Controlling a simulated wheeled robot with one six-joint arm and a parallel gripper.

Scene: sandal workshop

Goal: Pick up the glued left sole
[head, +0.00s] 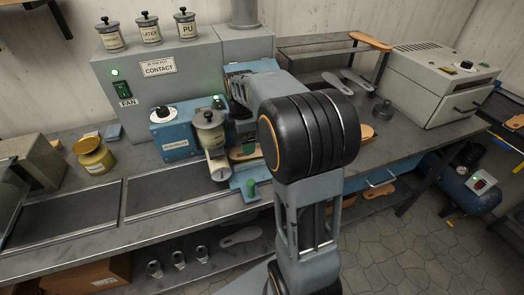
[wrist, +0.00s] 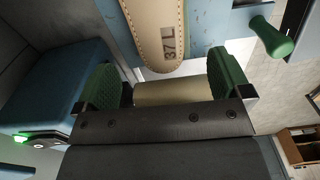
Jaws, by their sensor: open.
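A tan sole (wrist: 158,28) stamped "37 L" shows at the top of the wrist view, with its rounded end towards my gripper. My gripper (wrist: 165,80) is open, its two green pads apart, with nothing visibly held between them. The sole's rounded end lies just beyond the gap between the pads. A beige roller (wrist: 172,93) shows behind the gap. In the head view my arm hides most of the gripper and sole; a strip of tan (head: 243,156) shows beside the blue glue roller machine (head: 176,135). Whether glue coats the sole, I cannot tell.
A green handle (wrist: 271,37) stands right of the sole; it also shows in the head view (head: 251,190). A yellow pot (head: 94,155) and dark bench panels (head: 180,190) lie left.

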